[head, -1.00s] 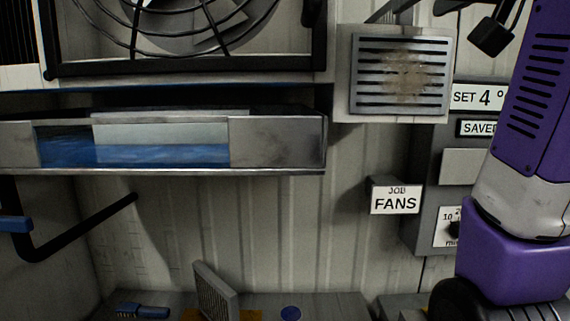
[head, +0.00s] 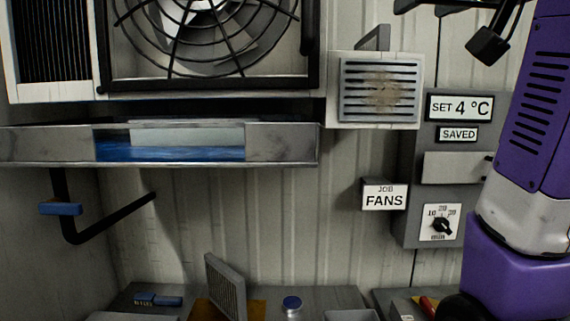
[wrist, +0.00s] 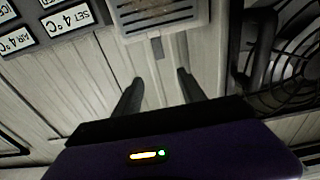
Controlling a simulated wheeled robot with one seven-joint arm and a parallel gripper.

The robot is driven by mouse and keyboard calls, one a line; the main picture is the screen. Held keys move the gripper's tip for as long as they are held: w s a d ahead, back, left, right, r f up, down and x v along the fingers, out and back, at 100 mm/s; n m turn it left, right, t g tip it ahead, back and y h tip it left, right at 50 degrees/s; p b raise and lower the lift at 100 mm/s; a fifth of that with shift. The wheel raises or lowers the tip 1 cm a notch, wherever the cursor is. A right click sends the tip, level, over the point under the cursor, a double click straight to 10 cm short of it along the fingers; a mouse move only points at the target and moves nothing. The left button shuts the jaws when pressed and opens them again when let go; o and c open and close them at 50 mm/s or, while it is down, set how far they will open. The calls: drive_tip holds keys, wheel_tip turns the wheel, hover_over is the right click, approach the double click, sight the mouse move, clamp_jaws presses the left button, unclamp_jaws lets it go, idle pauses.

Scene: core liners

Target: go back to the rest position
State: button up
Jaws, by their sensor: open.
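My gripper (wrist: 160,88) shows in the wrist view with its two dark fingers apart and nothing between them. Beyond the fingertips is the ribbed pale wall, with a grey slatted vent box (wrist: 160,12) just past them.
A metal tray (head: 282,143) with blue liquid hangs below a caged fan (head: 205,35). A control panel (head: 455,168) reads SET 4 °C and SAVED. A bench (head: 255,277) below holds an upright slatted panel (head: 226,287).

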wheel_tip(320, 180, up, 5)
drive_tip(key=s+t, duration=0.2)
drive_tip(key=t, duration=0.1)
wheel_tip(320, 180, down, 22)
drive_tip(key=w+t, duration=0.2)
drive_tip(key=s+f, duration=0.4)
drive_tip(key=f, duration=0.6)
drive_tip(key=s+f, duration=0.3)
drive_tip(key=f, duration=0.7)
drive_tip(key=s+f+g, duration=0.4)
drive_tip(key=s+f, duration=1)
drive_tip(key=s, duration=0.4)
drive_tip(key=s+f+g, duration=0.5)
drive_tip(key=s+f, duration=0.9)
drive_tip(key=s, duration=0.4)
drive_tip(key=shift+s+f, duration=0.3)
drive_tip(key=shift+f, duration=0.1)
